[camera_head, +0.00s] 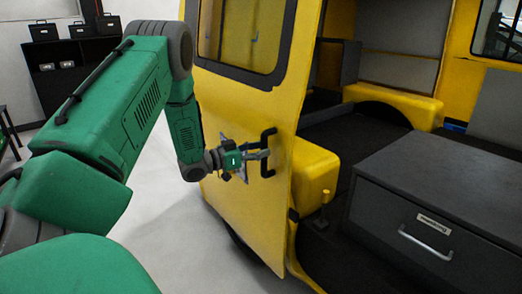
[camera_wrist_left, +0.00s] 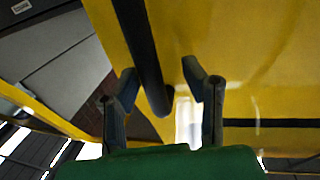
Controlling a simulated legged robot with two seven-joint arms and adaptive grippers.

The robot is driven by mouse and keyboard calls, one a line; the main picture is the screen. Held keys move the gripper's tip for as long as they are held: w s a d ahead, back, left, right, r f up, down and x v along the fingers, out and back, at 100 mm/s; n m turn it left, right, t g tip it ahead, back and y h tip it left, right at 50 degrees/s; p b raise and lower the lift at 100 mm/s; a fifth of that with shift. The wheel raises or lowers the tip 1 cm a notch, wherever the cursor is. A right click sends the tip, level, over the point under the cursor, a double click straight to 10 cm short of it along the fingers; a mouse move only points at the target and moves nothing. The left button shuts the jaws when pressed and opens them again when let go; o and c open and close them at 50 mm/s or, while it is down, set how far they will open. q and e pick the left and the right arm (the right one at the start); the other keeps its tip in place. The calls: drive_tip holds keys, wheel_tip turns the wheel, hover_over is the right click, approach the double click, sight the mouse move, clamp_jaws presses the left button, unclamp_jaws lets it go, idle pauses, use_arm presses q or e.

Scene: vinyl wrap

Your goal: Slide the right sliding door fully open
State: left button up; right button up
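The yellow sliding door (camera_head: 235,122) of the van has a window in its upper part. It stands left of the doorway, and the interior shows to its right. A black handle (camera_head: 272,134) sits near the door's right edge. My left gripper (camera_head: 257,157) is at this handle in the head view. In the left wrist view, its two fingers (camera_wrist_left: 162,92) are spread apart, with a dark bar (camera_wrist_left: 142,45), seemingly the handle, between them. I cannot tell whether the fingers touch it. My right gripper is not in view.
A dark drawer unit (camera_head: 450,205) with a metal handle stands inside the van at the right. A yellow wheel-arch box (camera_head: 315,173) is just beside the door edge. Black shelving with cases (camera_head: 70,70) stands at the back left. The grey floor (camera_head: 165,225) left of the door looks clear.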

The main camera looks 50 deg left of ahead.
use_arm(q)
drive_tip(key=v, duration=1.1)
drive_tip(key=shift+s+a, duration=0.3)
drive_tip(key=shift+d, duration=0.15)
drive_tip(key=shift+w+f, duration=0.1)
drive_tip(key=w+d+f+n+g+y, duration=0.25)
drive_tip(key=w+d+f+g, duration=0.2)
drive_tip(key=d+f, duration=0.6)
drive_tip(key=s+d+f+g, duration=0.3)
drive_tip(key=d+f+g, duration=0.1)
drive_tip(key=d+f, duration=0.5)
drive_tip(key=s+d+f+g, duration=0.4)
drive_tip(key=s+d, duration=0.3)
drive_tip(key=s, duration=0.4)
drive_tip(key=s+d+f+g+y, duration=0.1)
drive_tip(key=s+d+f+g, duration=0.3)
drive_tip(key=s+d, duration=0.3)
drive_tip(key=s, duration=0.4)
drive_tip(key=shift+s+d, duration=0.25)
drive_tip(key=shift+s, duration=0.15)
